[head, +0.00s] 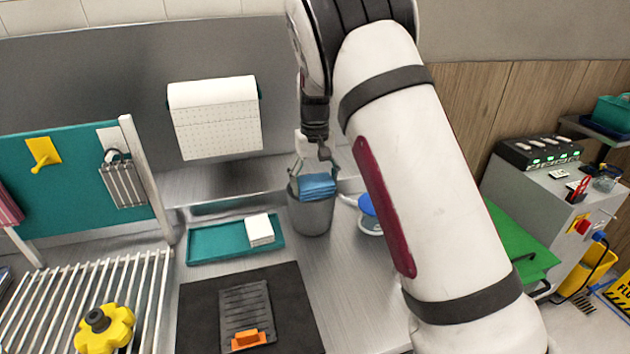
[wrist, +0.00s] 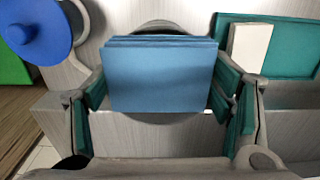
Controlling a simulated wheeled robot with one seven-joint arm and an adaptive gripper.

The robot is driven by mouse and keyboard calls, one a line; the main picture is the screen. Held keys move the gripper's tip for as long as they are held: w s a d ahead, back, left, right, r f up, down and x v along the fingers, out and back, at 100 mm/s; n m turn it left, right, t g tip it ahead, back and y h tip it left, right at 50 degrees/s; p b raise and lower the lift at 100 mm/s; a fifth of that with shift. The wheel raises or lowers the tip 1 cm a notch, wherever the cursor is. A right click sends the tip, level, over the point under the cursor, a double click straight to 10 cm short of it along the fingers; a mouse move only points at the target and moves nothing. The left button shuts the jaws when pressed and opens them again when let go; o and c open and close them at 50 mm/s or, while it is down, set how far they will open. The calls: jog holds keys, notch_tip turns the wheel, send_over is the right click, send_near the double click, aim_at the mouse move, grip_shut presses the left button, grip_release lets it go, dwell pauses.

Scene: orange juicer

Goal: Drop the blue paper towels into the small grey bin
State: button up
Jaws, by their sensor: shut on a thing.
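The blue paper towels (head: 317,186) are a folded stack held in my gripper (head: 314,174). In the wrist view the towels (wrist: 160,78) sit between the two teal-padded fingers of my gripper (wrist: 162,88), which is shut on them. The small grey bin (head: 311,218) stands on the steel counter. In the head view the towels overlap the bin's mouth. In the wrist view the bin's rim (wrist: 170,26) shows behind the towels, which hide most of its opening. I cannot tell whether the towels' lower edge is inside the rim.
A teal tray (head: 215,243) with a white block (head: 260,230) lies left of the bin. A black mat (head: 200,310) with a grater is in front. A blue round object (head: 367,206) stands right of the bin. A white towel roll (head: 215,120) hangs behind.

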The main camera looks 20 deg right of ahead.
jog(key=shift+f, duration=0.15)
jog(key=shift+f, duration=0.35)
jog(key=o, duration=1.1)
jog(key=shift+r, duration=0.1)
